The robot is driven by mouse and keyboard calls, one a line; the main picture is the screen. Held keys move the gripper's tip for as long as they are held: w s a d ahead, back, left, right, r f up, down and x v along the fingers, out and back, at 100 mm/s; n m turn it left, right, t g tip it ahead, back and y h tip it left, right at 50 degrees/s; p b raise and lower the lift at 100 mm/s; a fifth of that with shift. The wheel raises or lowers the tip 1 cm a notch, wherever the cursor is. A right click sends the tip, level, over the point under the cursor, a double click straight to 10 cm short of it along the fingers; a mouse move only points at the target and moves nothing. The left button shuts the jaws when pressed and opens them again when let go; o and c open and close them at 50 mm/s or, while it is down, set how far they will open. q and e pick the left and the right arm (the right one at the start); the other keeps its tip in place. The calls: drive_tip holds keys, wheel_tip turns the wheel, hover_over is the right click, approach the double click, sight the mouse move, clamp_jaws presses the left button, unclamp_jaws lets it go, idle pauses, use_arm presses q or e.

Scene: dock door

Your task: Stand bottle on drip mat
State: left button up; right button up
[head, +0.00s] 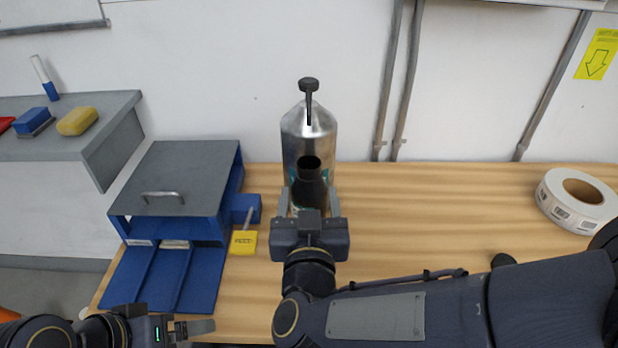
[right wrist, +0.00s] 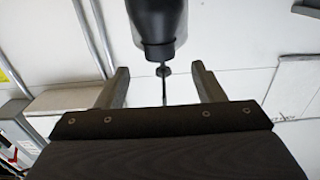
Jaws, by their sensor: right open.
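A dark bottle (head: 309,188) stands upright on the wooden bench, its open mouth facing up. In the right wrist view its dark body and narrower neck (right wrist: 157,25) show at the top. My right gripper (head: 308,198) is open, with one finger on each side of the bottle in the head view. A silver canister (head: 309,145) with a black pump top stands close behind the bottle. I cannot make out a drip mat. My left gripper (head: 194,328) is low at the left, away from the bottle, and its jaw opening is unclear.
A label roll (head: 580,200) lies far right. A grey shelf (head: 65,150) holds small items. The bench (head: 450,200) between canister and roll is clear.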

drive_tip(key=s+d+g+y, duration=0.1)
drive_tip(key=d+g+y, duration=0.4)
drive_tip(key=d+y, duration=0.25)
drive_tip(key=s+d+f+m+g+h, duration=0.1)
drive_tip(key=s+d+f+g+h, duration=0.1)
drive_tip(key=s+d+f, duration=0.3)
drive_tip(key=s+d+f+g+h, duration=0.1)
drive_tip(key=s+d+f+g, duration=0.4)
drive_tip(key=s+d, duration=0.3)
drive_tip(key=s, duration=0.3)
drive_tip(key=shift+s+f+m+h, duration=0.2)
drive_tip(key=shift+f+m+h, duration=0.15)
drive_tip(key=shift+m, duration=0.05)
wheel_tip(320, 180, up, 16)
drive_tip(key=p, duration=1.6)
drive_tip(key=shift+r, duration=0.15)
